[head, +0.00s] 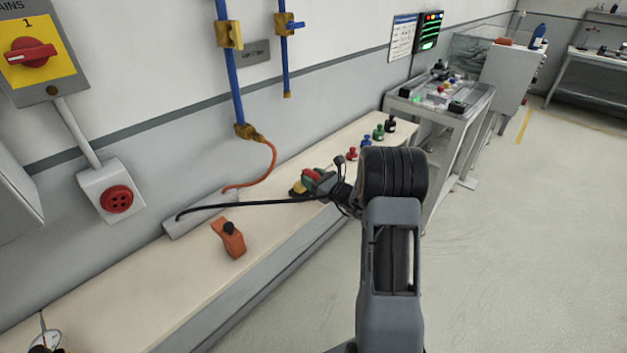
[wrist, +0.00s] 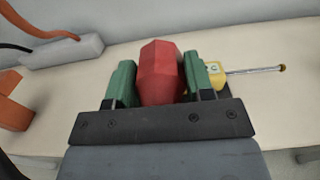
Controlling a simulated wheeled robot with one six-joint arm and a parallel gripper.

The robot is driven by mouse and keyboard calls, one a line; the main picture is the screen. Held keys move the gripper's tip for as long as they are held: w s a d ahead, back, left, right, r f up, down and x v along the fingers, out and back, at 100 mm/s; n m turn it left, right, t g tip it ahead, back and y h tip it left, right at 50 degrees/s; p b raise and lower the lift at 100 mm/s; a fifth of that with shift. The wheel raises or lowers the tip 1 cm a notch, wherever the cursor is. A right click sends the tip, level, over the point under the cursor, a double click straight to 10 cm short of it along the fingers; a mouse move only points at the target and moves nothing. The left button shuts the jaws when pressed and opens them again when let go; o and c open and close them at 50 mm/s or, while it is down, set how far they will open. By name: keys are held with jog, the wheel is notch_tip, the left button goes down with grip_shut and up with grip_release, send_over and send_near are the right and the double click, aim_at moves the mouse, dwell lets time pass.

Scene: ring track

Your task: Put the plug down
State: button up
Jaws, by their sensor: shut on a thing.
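My gripper (head: 318,181) is shut on a red, faceted plug (wrist: 159,73), its green fingers on either side of it in the wrist view. In the head view a little of the red plug (head: 311,174) shows at the fingers, above the bench (head: 190,290). I cannot tell whether the plug touches the bench top. A black cable (head: 255,202) runs from a grey socket strip (head: 200,217) toward the gripper; its end is hidden there. The strip also shows at the upper left of the wrist view (wrist: 65,51).
A yellow-handled tool with a metal shaft (wrist: 213,73) lies right beside the fingers. An orange block with a black knob (head: 230,238) stands on the bench nearer me. An orange hose (head: 266,170) hangs behind. Several small coloured bottles stand farther along. Bare bench lies in front.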

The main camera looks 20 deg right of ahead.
jog(key=shift+f, duration=0.35)
jog(key=shift+f+b, duration=0.45)
jog(key=shift+b, duration=0.05)
jog(key=o, duration=1.2)
jog(key=shift+r, duration=0.15)
